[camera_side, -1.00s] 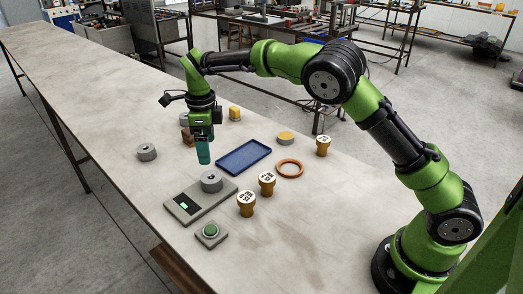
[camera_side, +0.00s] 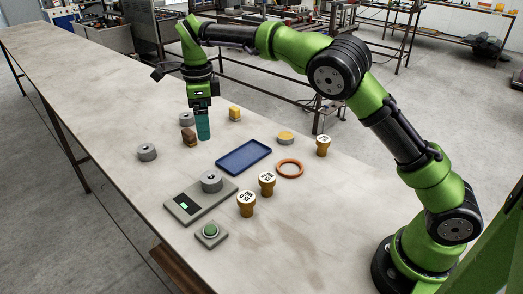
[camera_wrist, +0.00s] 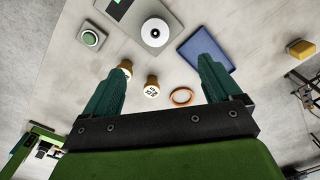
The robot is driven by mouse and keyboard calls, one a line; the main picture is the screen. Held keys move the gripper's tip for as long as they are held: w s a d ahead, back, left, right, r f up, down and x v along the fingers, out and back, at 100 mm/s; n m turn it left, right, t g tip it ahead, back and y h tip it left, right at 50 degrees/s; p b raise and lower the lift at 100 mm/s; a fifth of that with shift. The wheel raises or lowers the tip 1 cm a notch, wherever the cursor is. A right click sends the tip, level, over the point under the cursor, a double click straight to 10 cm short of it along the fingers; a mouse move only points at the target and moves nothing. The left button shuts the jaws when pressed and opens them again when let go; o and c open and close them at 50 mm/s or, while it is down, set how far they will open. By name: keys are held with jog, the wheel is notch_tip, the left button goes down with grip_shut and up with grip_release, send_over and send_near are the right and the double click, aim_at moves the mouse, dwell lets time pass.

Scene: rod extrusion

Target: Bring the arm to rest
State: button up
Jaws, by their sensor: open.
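My gripper (camera_side: 203,125) hangs over the table with its teal fingers pointing down, beyond the blue tray in the side view. A grey ring-shaped weight (camera_side: 211,181) sits on the flat scale (camera_side: 185,207) with a green display. The weight also shows in the wrist view (camera_wrist: 155,32).
Around it stand a blue tray (camera_side: 236,162), an orange ring (camera_side: 290,169), a green button box (camera_side: 211,234), gold-brown labelled pieces (camera_side: 246,204), a brown block (camera_side: 189,138), a yellow block (camera_side: 234,114) and a grey weight (camera_side: 147,152). The table's near left part is clear.

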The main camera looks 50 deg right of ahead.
jog(key=s+d+r+n+t, duration=0.1)
jog(key=s+d+n+t, duration=0.1)
jog(key=s+n, duration=0.5)
jog(key=s+d+r+n+t+y, duration=0.1)
jog(key=s+d+n+t, duration=0.1)
jog(key=s+n, duration=0.5)
jog(key=s+d+r+n+t+y, duration=0.1)
jog(key=s+n, duration=0.6)
jog(key=s, duration=0.8)
jog(key=shift+s+d+r+t, duration=0.2)
jog(key=shift+d+r+t, duration=0.4)
jog(key=shift+d+t, duration=0.45)
jog(key=shift+d, duration=0.15)
